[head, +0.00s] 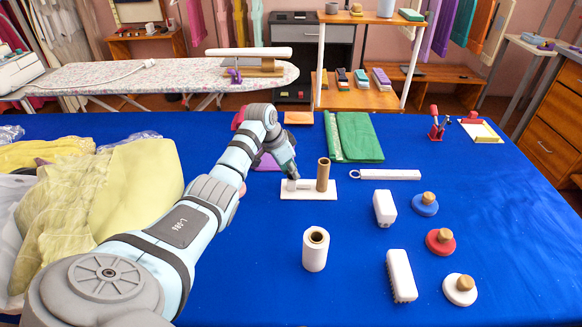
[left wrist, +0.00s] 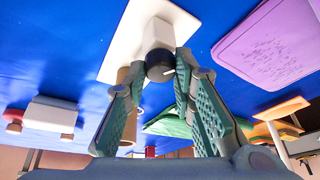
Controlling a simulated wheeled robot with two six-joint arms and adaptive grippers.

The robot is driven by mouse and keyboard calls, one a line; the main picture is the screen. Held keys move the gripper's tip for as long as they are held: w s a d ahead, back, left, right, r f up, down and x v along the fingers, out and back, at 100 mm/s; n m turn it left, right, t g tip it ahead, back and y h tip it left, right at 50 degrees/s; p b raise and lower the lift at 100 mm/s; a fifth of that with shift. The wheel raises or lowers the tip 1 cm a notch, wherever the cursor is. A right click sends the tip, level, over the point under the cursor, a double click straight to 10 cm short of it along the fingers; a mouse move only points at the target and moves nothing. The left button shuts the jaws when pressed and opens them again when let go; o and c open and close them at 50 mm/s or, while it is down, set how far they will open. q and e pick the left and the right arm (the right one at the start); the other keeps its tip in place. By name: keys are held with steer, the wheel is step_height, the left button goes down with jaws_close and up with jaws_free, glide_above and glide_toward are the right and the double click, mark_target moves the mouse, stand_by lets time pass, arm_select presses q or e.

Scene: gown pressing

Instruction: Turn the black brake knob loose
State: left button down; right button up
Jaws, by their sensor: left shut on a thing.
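The black brake knob (left wrist: 159,68) sits on the end of a white block (left wrist: 157,36) that rises from a white base plate (left wrist: 124,38). In the left wrist view my left gripper (left wrist: 160,66) has its fingertips on either side of the knob, shut on it. In the head view my left gripper (head: 290,172) reaches down to the left end of the white base (head: 308,196) and hides the knob there. A brown tube (head: 323,174) stands upright on the right part of the base. My right gripper is not in view.
A white roll (head: 315,250) stands in front of the base. A white bar with a ring (head: 388,175) lies to the right, near brushes and round knobs. Green folded cloth (head: 358,136) lies behind. A yellow gown (head: 120,195) covers the left. Blue table is bare at front centre.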

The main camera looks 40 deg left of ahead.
arm_select(q)
steer(key=n+p, duration=0.1)
steer(key=p, duration=0.1)
steer(key=n+y+p, duration=0.1)
steer(key=n+p, duration=0.1)
steer(key=p, duration=0.1)
steer(key=n+y+p, duration=0.1)
steer(key=n+p, duration=0.1)
steer(key=p, duration=0.1)
steer(key=shift+d+r, duration=0.1)
steer(key=shift+r, duration=0.25)
steer(key=shift+n+y+p, duration=0.4)
steer(key=shift+n+p, duration=0.5)
steer(key=shift+n, duration=0.1)
steer(key=n, duration=0.1)
steer(key=n+y, duration=0.1)
steer(key=shift+w+f+n+g+p, duration=0.2)
steer(key=shift+n+g+p, duration=0.1)
steer(key=shift+n, duration=0.1)
steer(key=shift+f+n+g+y+b, duration=0.1)
steer(key=shift+n+g+y+b, duration=0.4)
steer(key=shift+n, duration=1.3)
steer(key=c, duration=1.4)
jaws_free()
steer(key=shift+s, duration=0.1)
steer(key=shift+o, duration=0.2)
steer(key=shift+d, duration=0.1)
